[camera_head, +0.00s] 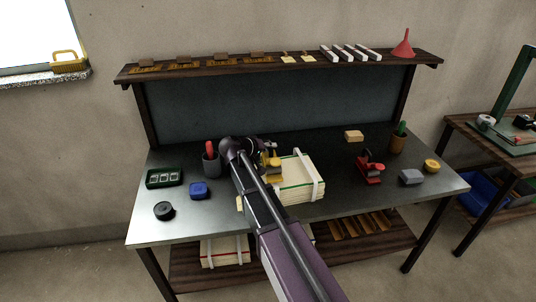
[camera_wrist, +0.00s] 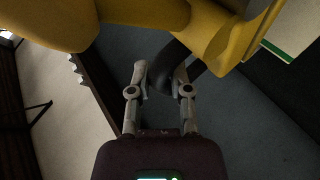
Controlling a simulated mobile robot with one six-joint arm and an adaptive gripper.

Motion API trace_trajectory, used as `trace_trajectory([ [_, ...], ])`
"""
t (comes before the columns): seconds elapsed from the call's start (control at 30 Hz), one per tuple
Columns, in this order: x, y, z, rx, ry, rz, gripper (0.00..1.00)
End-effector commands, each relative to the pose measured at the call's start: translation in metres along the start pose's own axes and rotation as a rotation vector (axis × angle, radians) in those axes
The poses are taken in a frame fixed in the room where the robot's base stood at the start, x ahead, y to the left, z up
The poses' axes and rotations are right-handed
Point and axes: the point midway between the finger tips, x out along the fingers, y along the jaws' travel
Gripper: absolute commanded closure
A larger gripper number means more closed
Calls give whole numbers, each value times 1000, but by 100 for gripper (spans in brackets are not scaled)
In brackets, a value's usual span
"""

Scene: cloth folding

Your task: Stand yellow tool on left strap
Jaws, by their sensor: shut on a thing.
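The yellow tool (camera_head: 273,175) is at the left end of the cream stack (camera_head: 301,184) on the bench. My gripper (camera_head: 262,158) is beside it, partly hidden by my arm. In the wrist view the fingers of my gripper (camera_wrist: 163,78) are closed around a dark curved part of the yellow tool (camera_wrist: 222,38). Whether the tool touches the stack cannot be told. A white strap (camera_head: 315,178) crosses the right part of the stack. The left strap is hidden behind the tool and my arm. A corner of the stack with a green line (camera_wrist: 292,35) shows in the wrist view.
A cup with a red-handled item (camera_head: 211,163), a blue block (camera_head: 198,190), a green tray (camera_head: 164,178) and a black disc (camera_head: 164,210) lie left. A red tool (camera_head: 369,170) stands right of the stack. The bench's front middle is mostly free.

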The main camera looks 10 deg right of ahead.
Motion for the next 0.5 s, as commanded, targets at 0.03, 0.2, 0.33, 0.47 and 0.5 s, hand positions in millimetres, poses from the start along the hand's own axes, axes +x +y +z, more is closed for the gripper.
trace_trajectory([
  [0.03, 0, 0, -1, -1, 1, 2, 100],
  [0.2, 2, -4, -8, -1, 1, 2, 100],
  [0.33, 6, -12, -8, -1, 1, 3, 100],
  [0.47, 10, -20, -3, -1, 0, 3, 100],
  [0.5, 12, -22, -1, -1, 0, 3, 100],
])
